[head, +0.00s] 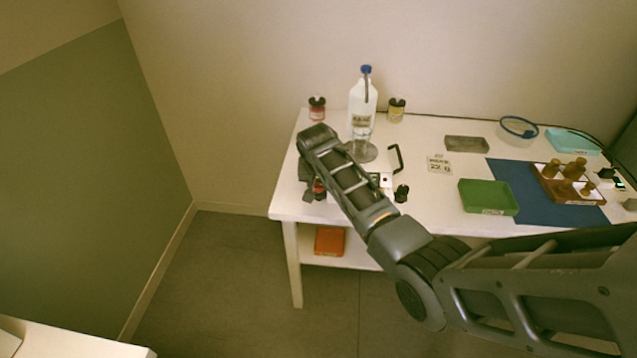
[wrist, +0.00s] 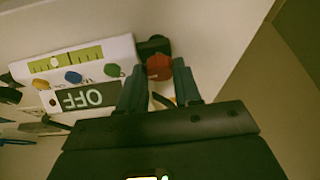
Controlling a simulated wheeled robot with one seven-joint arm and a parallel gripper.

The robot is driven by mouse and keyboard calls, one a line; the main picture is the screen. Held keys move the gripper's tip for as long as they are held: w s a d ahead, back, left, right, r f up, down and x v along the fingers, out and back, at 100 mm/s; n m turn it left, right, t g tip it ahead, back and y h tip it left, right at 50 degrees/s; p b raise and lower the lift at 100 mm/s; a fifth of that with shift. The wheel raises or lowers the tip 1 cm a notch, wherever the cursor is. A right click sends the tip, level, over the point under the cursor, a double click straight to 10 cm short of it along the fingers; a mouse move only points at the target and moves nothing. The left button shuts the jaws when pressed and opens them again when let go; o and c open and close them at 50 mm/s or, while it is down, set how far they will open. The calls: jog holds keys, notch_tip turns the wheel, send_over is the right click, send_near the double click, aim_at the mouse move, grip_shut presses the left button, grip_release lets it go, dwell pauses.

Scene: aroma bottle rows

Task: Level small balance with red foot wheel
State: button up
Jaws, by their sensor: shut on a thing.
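The small balance is a white box (wrist: 112,50) in the wrist view, upside down there, with a yellow-green strip (wrist: 66,58), a dark plate reading OFF (wrist: 88,97) and blue, green and orange knobs. The red foot wheel (wrist: 158,67) sits at its corner beside a black part. My gripper (wrist: 158,70) is shut on the red foot wheel, one finger on each side. In the head view my arm hides most of the balance; a bit of its white body (head: 385,180) shows. My gripper (head: 314,192) is at the table's left front.
A green tray (head: 488,197) and a wooden tray with brown bottles (head: 566,185) are to the right. A black handle (head: 396,158) stands near the balance.

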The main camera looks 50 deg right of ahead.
jog(key=c, duration=0.3)
jog(key=shift+c, duration=0.2)
jog(key=shift+a+m, duration=0.1)
jog(key=shift+m, duration=0.3)
jog(key=m, duration=0.1)
jog(key=m+g+b, duration=0.1)
jog(key=m, duration=0.1)
jog(key=m+h+b, duration=0.1)
jog(key=shift+w+a+f+m+g, duration=0.1)
jog(key=shift+w+f+m+g, duration=0.05)
jog(key=shift+w+m+g, duration=0.2)
jog(key=m+g+b, duration=0.2)
jog(key=m+b, duration=0.1)
jog(key=m, duration=0.1)
jog(key=shift+w+b, duration=0.1)
jog(key=shift+b, duration=0.2)
jog(key=shift+m+g+b, duration=0.35)
jog(key=shift+m+b, duration=0.45)
jog(key=shift+m, duration=0.35)
jog(key=o, duration=1)
